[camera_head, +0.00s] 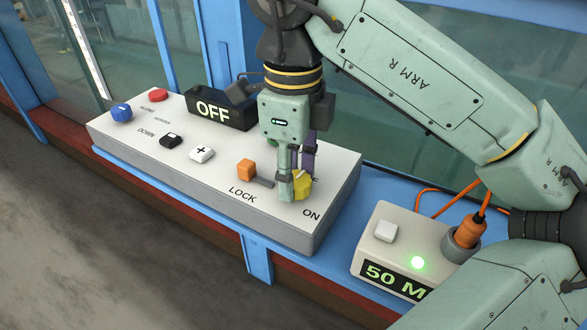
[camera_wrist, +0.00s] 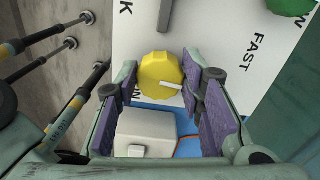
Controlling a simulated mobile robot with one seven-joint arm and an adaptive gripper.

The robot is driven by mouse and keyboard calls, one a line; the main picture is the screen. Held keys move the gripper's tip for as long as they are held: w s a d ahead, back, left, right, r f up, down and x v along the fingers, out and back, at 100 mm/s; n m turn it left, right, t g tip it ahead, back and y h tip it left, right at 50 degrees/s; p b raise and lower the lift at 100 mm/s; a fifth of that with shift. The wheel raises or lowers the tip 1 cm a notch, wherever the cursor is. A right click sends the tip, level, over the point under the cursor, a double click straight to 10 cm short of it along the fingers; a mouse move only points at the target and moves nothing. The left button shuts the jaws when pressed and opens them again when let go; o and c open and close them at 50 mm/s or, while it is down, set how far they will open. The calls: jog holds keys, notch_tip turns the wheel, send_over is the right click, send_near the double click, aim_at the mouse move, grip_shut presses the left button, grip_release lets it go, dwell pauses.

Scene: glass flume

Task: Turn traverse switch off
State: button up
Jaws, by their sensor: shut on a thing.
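A yellow knob (camera_head: 303,187) sits on the right end of the white sloping control panel (camera_head: 335,205), with an "ON" label in front of it. A label behind it is mostly hidden. The knob (camera_wrist: 158,76) also shows in the wrist view, with a white pointer bar aimed to the right of that picture. My gripper (camera_head: 294,184) points down from above with its fingers on either side of the knob, shut on it. The purple-padded fingers of my gripper (camera_wrist: 158,88) flank the knob in the wrist view. Which setting the pointer marks cannot be told.
Left of the knob are an orange lever (camera_head: 246,169), a white plus button (camera_head: 202,154), a black button (camera_head: 170,140), a blue knob (camera_head: 121,112) and a red button (camera_head: 158,95). A black "OFF" display (camera_head: 220,109) stands behind. A white box (camera_head: 388,251) with a green light is at right.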

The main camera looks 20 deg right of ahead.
jog(key=shift+n, duration=0.6)
jog(key=o, duration=1.2)
jog(key=shift+c, duration=0.2)
